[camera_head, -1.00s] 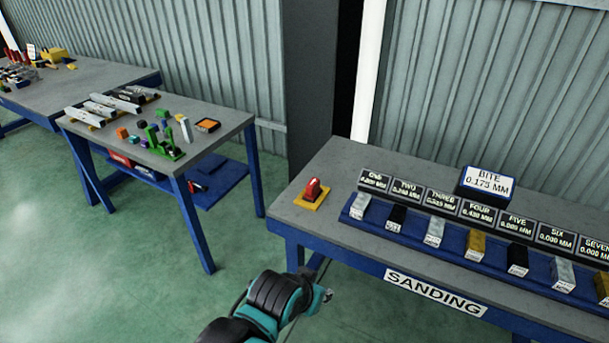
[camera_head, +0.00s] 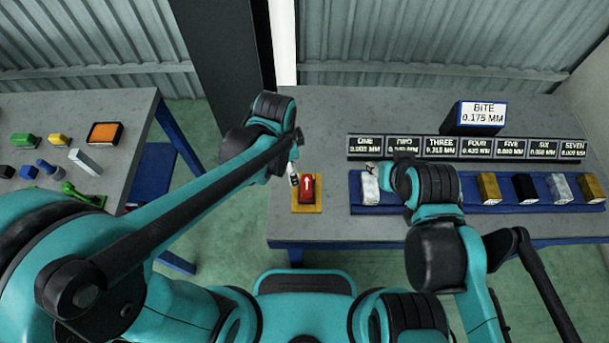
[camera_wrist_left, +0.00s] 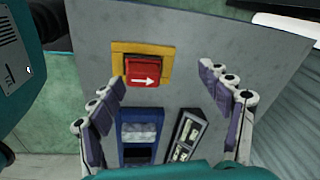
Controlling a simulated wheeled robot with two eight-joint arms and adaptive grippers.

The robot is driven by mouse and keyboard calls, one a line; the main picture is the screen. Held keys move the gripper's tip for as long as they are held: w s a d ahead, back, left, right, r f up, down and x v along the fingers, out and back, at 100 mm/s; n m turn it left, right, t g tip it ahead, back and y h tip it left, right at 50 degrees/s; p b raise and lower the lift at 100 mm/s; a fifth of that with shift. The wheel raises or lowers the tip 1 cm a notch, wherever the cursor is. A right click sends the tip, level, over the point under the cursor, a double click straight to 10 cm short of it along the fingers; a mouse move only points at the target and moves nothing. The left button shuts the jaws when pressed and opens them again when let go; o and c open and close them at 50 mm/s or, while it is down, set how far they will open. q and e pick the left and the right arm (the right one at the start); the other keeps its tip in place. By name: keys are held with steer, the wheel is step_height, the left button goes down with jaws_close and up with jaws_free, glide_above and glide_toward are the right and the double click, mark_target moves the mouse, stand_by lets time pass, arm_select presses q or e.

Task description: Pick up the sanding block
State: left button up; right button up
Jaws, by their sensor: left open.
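The sanding block is a red block (camera_head: 307,187) with a white arrow. It sits on a yellow pad (camera_head: 308,209) at the left end of the sanding table, and also shows in the left wrist view (camera_wrist_left: 148,74). My left gripper (camera_head: 294,172) is just left of and behind the block in the head view. In the left wrist view its fingers (camera_wrist_left: 163,84) are spread wide, empty, with the block ahead between them. My right gripper (camera_head: 373,170) is over the left end of the blue rack, by the first sample block; its fingers are too small to read.
The blue rack (camera_head: 475,209) with several sample blocks lies to the right, with numbered labels (camera_head: 460,148) and a BITE sign (camera_head: 484,112) behind. Bare tabletop (camera_head: 330,120) lies behind the red block. Another table (camera_head: 125,110) with coloured parts stands left.

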mark_target(307, 182)
arm_select(q)
steer(key=d+m+p, duration=0.1)
steer(key=d, duration=0.1)
steer(key=d+f+m+g, duration=0.1)
steer(key=d+m, duration=0.1)
steer(key=shift+s+d+f+m+y+p, duration=0.2)
steer(key=shift+m+y+p, duration=0.1)
steer(key=shift+p, duration=0.1)
steer(key=shift+f+g, duration=0.3)
steer(key=shift+f, duration=0.05)
steer(key=f+b, duration=0.1)
steer(key=f, duration=0.1)
steer(key=f+b, duration=0.1)
steer(key=f, duration=0.2)
steer(key=f+b, duration=0.1)
steer(key=f, duration=0.1)
steer(key=shift+s+d+f, duration=0.3)
steer(key=shift+s+d, duration=0.05)
steer(key=shift+s, duration=0.05)
arm_select(e)
steer(key=shift+s+d, duration=0.15)
steer(key=shift+s, duration=0.05)
arm_select(q)
steer(key=shift+r, duration=0.1)
steer(key=c, duration=1.5)
steer(key=shift+r, duration=0.1)
